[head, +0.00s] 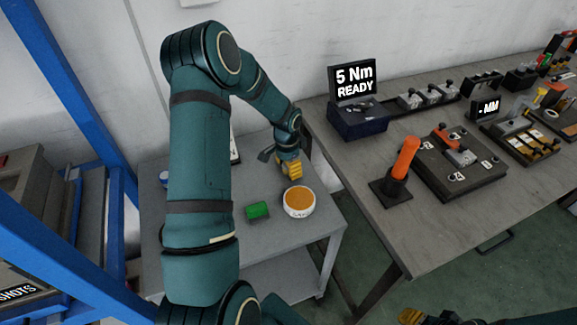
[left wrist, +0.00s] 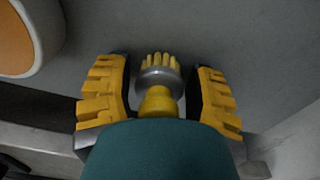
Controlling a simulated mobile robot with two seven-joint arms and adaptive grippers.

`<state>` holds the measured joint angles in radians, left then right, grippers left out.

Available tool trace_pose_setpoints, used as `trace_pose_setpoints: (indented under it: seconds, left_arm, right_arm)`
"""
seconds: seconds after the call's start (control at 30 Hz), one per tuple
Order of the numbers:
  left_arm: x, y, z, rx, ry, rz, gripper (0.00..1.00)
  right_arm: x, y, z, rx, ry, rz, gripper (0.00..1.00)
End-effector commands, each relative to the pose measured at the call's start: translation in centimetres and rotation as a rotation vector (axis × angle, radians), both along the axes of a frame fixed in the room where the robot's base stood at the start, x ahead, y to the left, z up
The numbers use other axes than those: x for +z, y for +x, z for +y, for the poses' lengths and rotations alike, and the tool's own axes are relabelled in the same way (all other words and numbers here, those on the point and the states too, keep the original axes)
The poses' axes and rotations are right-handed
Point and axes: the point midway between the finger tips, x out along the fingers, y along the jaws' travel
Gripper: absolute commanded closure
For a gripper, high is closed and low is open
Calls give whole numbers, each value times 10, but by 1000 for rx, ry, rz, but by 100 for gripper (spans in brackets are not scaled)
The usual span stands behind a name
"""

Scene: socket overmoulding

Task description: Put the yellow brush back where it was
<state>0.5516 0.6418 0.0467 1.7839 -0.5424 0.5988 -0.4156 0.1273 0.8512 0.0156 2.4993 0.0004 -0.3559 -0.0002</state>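The yellow brush (left wrist: 158,98) shows in the left wrist view, with a yellow handle, a silver collar and pale yellow bristles pointing away from my wrist. My left gripper (left wrist: 158,88) has its yellow-padded fingers on both sides of the brush. The near end of the handle is hidden behind the teal wrist, so I cannot tell whether the fingers press on it. In the head view my left gripper (head: 289,168) is low over the small grey table (head: 275,243); the brush cannot be told apart from the yellow pads there. My right gripper (head: 425,317) shows only partly at the bottom edge.
A round white tub with an orange top (head: 299,201) and a green block (head: 257,211) are on the small table close to my left gripper. A larger bench (head: 400,232) at the right holds a display box (head: 357,118), an orange-handled tool (head: 404,160) and several fixtures.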

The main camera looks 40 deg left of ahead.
Motion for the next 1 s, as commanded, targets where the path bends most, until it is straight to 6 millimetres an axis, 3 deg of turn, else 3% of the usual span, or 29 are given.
trace_pose_setpoints:
  seconds: [0.43,0.8,1.0]
  left_arm:
    - [10,0,0,0,1,-1,41]
    - [83,-1,2,1,2,-4,41]
    - [112,-2,3,0,1,-3,41]
  right_arm:
    - [5,-1,0,0,0,1,53]
    - [21,-4,1,2,2,9,53]
    - [27,-5,1,2,3,12,53]
